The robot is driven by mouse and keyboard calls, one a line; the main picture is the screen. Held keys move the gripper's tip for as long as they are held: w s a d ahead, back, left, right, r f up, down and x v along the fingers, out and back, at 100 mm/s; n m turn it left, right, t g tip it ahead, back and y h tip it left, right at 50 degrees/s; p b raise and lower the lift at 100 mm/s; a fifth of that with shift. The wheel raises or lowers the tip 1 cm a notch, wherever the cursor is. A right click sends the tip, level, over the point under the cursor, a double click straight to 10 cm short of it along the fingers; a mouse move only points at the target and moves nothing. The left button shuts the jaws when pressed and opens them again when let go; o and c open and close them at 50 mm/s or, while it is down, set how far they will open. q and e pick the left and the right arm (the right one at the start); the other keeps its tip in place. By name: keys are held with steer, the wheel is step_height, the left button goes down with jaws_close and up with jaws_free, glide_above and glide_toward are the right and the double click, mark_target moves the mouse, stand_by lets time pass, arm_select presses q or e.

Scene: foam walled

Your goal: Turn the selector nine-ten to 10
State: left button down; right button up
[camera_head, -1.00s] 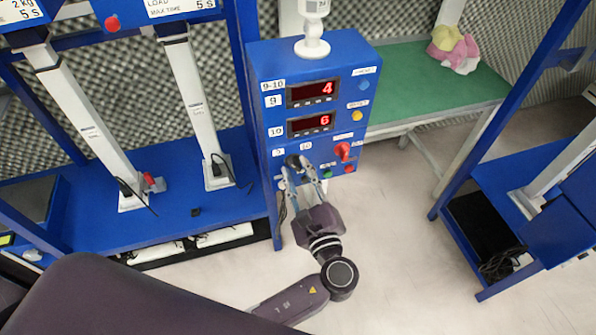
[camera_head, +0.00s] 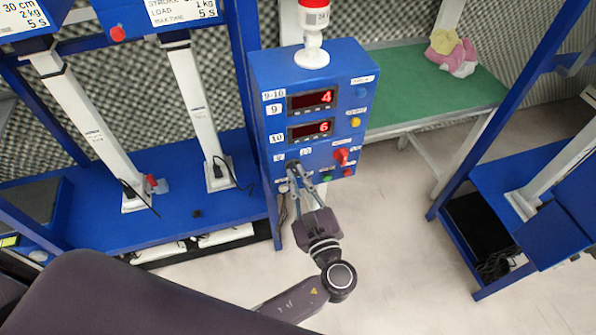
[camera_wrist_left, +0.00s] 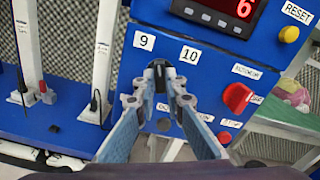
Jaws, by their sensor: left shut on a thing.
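The blue control box (camera_head: 342,85) stands in the middle of the head view, with red digits 4 and 6 on its two displays. The black selector (camera_wrist_left: 157,70) sits on its lower front, below and between the labels 9 (camera_wrist_left: 144,41) and 10 (camera_wrist_left: 190,55) in the left wrist view. My left gripper (camera_head: 293,167) is shut on the selector; its fingertips (camera_wrist_left: 162,92) lie on either side of the knob. The fingers hide most of the knob, so I cannot tell which label it points to. My right gripper is not in view.
A red rotary switch (camera_wrist_left: 237,97) sits close right of my left gripper, with small buttons below it. A yellow button (camera_head: 355,122) is higher up. A green-topped table (camera_head: 430,90) stands behind right, and a blue rack (camera_head: 165,200) stands left.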

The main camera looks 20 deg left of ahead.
arm_select(q)
steer(key=m+p, duration=0.5)
steer(key=p, duration=0.1)
steer(key=shift+r+m, duration=0.15)
steer(key=shift+m, duration=0.15)
steer(key=m+p, duration=0.2)
steer(key=m, duration=0.1)
steer(key=shift+p, duration=0.3)
steer(key=shift+f+m+p, duration=0.2)
steer(key=shift+m+p, duration=0.1)
steer(key=shift+m, duration=0.4)
steer(key=shift+s, duration=0.1)
steer(key=c, duration=2)
jaws_free()
